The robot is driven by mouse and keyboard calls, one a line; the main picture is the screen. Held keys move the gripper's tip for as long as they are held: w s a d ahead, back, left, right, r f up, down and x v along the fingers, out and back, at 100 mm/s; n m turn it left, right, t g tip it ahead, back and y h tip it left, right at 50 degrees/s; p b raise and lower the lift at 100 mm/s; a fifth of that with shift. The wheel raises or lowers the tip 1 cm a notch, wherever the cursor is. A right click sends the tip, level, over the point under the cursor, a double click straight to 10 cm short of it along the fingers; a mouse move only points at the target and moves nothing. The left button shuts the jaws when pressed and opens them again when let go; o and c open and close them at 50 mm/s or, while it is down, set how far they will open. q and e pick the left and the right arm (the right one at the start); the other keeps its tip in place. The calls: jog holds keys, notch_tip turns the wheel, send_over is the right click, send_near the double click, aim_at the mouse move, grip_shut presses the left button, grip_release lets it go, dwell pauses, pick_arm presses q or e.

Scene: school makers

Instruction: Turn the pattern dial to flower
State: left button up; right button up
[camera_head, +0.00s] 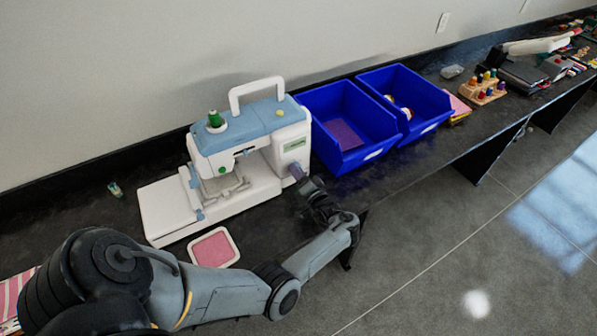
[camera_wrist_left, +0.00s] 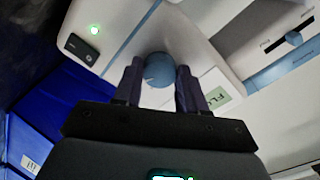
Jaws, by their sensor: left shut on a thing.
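The sewing machine (camera_head: 240,150), white with a light blue top, stands on the dark bench in the head view. In the left wrist view, its blue round pattern dial (camera_wrist_left: 158,70) sits between the two fingers of my left gripper (camera_wrist_left: 157,85). The gripper is shut on the dial. In the head view, my left gripper (camera_head: 303,181) reaches the machine's right end and hides the dial there. A pale green label (camera_wrist_left: 220,97), partly hidden by a finger, shows letters starting "FL". My right gripper is in neither view.
Two blue bins (camera_head: 345,112) stand just right of the machine, close to my gripper. A framed pink pad (camera_head: 214,248) lies in front of the machine. A rack of thread spools (camera_head: 483,88) is farther right. The bench edge runs just below my gripper.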

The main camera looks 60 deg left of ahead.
pick_arm(q)
jog(key=shift+m, duration=0.3)
jog(key=o, duration=1)
jog(key=shift+o, duration=0.2)
jog(key=shift+d, duration=0.1)
jog(key=d, duration=1)
jog(key=shift+s+d, duration=0.15)
jog(key=shift+d, duration=0.15)
